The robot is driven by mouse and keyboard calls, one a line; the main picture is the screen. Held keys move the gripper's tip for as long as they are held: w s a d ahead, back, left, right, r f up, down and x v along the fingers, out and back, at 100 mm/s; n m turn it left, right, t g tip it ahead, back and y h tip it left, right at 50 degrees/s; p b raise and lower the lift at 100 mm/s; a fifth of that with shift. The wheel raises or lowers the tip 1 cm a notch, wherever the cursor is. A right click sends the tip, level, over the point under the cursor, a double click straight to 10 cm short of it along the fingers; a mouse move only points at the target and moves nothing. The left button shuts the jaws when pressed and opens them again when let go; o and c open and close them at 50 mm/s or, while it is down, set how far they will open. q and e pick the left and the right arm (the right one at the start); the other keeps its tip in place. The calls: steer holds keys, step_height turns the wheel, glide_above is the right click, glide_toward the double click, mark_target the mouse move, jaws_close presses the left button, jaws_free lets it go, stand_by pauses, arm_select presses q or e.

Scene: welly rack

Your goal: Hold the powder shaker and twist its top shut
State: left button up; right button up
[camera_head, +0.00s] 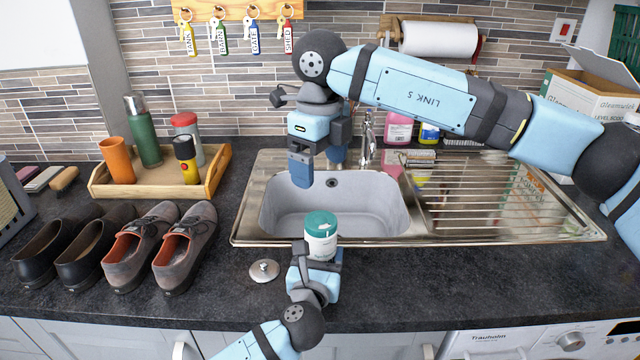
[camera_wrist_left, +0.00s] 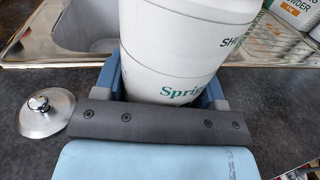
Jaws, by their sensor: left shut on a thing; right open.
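The powder shaker (camera_head: 321,242) is a white container with a teal top (camera_head: 320,223). It stands upright in front of the sink, at its front edge. My left gripper (camera_head: 319,256) is shut on the shaker from the front, low on its body. In the left wrist view the shaker's white body (camera_wrist_left: 182,50) sits between the blue fingers, and its top is out of frame. My right gripper (camera_head: 318,168) is open and empty above the sink basin, behind and higher than the shaker, with its fingers pointing down.
A metal lid with a knob (camera_head: 264,270) lies left of the shaker. The sink (camera_head: 425,236) is behind it. Several shoes (camera_head: 140,245) stand at left, below a wooden tray (camera_head: 215,180) with a flask and cups. The front right counter is clear.

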steer(key=shift+r, duration=0.4)
arm_select(q)
steer(key=o, duration=1.1)
